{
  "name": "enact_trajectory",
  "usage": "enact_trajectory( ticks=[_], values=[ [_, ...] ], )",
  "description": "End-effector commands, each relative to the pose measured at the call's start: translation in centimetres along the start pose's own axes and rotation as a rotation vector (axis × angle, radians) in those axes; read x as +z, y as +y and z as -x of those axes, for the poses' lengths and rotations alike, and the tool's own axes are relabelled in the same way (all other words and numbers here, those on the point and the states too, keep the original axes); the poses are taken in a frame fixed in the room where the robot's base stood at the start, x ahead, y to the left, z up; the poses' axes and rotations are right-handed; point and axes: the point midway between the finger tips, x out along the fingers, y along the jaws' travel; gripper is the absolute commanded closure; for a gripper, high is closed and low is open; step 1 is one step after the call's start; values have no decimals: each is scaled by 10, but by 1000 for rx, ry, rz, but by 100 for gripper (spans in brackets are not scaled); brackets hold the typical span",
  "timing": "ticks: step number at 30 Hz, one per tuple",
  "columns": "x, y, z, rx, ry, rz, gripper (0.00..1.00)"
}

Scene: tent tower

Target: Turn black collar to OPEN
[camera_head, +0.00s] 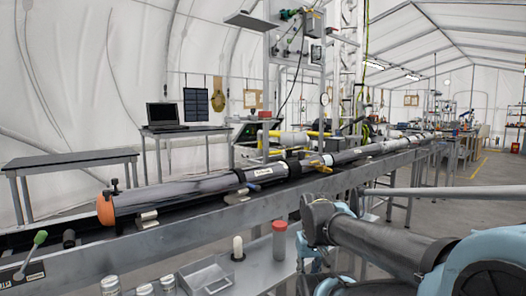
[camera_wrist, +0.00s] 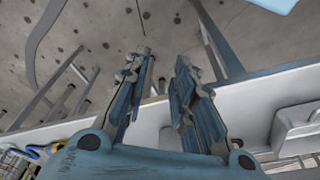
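A long dark and silver tube (camera_head: 180,190) lies on a metal rail bench, with an orange end (camera_head: 106,209) at the left. A black ring-like band (camera_head: 292,166) around the tube near mid-picture looks like the black collar. Its markings are too small to read, so I cannot tell its setting. My gripper (camera_wrist: 158,85) shows in the wrist view with its two fingers apart and nothing between them. The collar does not show in the wrist view. My arm is at the right in the head view, apart from the tube; the fingers cannot be made out there.
A green-knobbed lever (camera_head: 40,238) stands at the left front. A red-capped jar (camera_head: 279,240), a white-topped piece (camera_head: 238,247) and a metal tray (camera_head: 208,278) sit on the near shelf. A laptop (camera_head: 165,115) stands behind. A frame with gauges rises behind the tube.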

Motion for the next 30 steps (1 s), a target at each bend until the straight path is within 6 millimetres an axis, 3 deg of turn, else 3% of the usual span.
enact_trajectory(
  ticks=[12, 16, 20, 30],
  values=[
    [0, 0, 0, 0, 0, 0, 76],
    [-3, 0, 18, -4, 13, 9, 76],
    [-36, -4, 49, -17, 17, 41, 76],
    [-166, -3, 163, -65, 44, 166, 76]
  ],
)
